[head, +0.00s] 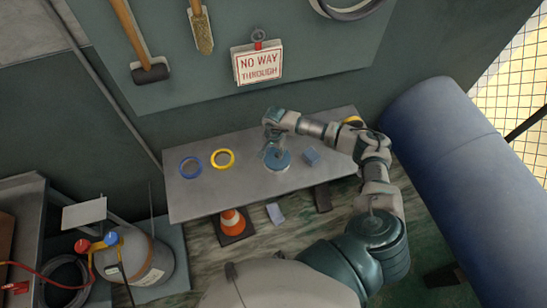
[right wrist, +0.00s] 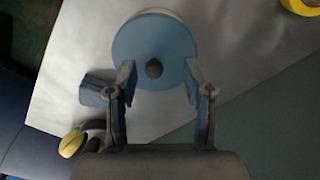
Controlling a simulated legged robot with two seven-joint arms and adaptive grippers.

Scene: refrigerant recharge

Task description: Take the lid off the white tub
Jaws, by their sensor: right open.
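The tub's round blue lid (head: 277,161) is on the grey table, below my right gripper (head: 270,147). In the right wrist view the lid (right wrist: 141,43) has a dark round knob (right wrist: 154,69) in its middle, and a sliver of the white tub (right wrist: 165,14) shows past the lid's far edge. My right gripper (right wrist: 159,72) is open, with its two fingers apart on either side of the knob. Neither finger visibly touches the knob. Most of the tub is hidden under the lid. My left gripper is in neither view.
A blue ring (head: 190,168) and a yellow ring (head: 222,150) lie left on the table (head: 200,204). A small blue block (head: 312,156) sits close right of the tub. A wall panel with a sign (head: 257,65) rises behind. An orange cone (head: 232,222) stands below the front edge.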

